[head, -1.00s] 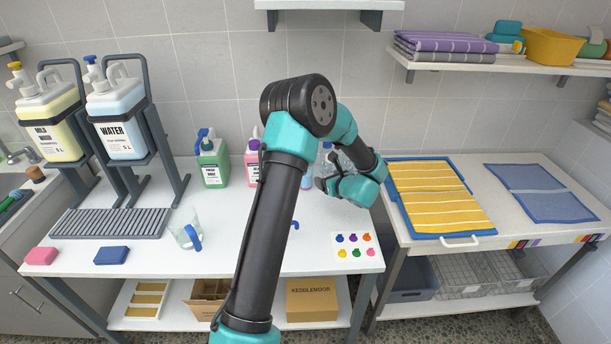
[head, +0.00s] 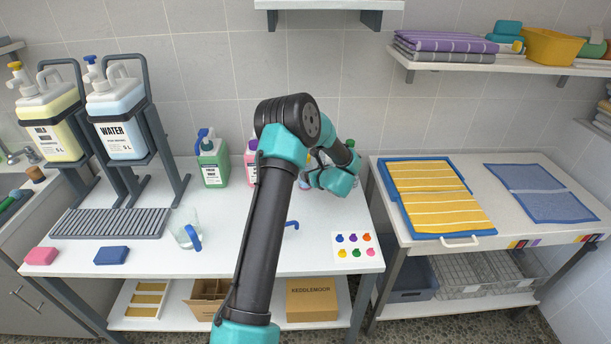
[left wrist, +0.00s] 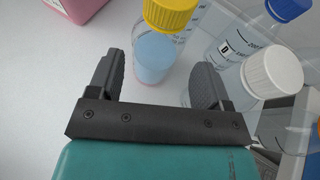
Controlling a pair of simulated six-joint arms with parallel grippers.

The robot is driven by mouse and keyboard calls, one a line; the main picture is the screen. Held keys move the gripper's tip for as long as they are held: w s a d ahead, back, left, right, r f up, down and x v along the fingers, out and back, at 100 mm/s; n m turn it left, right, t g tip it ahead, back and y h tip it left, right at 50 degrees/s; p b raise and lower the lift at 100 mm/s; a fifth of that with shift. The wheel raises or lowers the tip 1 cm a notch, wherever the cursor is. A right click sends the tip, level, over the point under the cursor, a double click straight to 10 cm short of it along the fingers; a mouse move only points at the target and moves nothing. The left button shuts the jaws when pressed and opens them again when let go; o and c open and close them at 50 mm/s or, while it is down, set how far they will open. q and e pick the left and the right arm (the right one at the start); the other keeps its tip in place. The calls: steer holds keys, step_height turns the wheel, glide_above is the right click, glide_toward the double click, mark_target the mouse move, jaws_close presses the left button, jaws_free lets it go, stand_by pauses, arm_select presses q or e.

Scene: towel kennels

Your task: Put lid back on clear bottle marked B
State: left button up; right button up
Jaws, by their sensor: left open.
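My left gripper (left wrist: 157,62) is open in the left wrist view. A clear bottle with a yellow cap and pale blue liquid (left wrist: 155,57) stands between and just beyond its fingers. To the right are a clear bottle marked D (left wrist: 228,46) with a blue cap and a clear bottle with a white cap (left wrist: 271,74). I cannot make out a mark B on any bottle. In the head view my left gripper is mostly hidden by its wrist, near the bottles at the back right of the white table. No loose lid can be told for certain. My right gripper is not in view.
Green (head: 212,163) and pink (head: 251,165) jugs stand left of my arm. A glass jug (head: 184,230), a blue sponge (head: 112,255), a pink sponge (head: 41,256) and a colour-dot card (head: 354,246) lie nearer the front. The front right tabletop is mostly clear.

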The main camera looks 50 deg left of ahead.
arm_select(q)
steer(key=shift+a, duration=0.1)
steer(key=x, duration=0.5)
steer(key=shift+s, duration=0.1)
steer(key=shift+c, duration=0.5)
steer(key=c, duration=0.7)
steer(key=shift+o, duration=0.2)
steer(key=shift+r, duration=0.1)
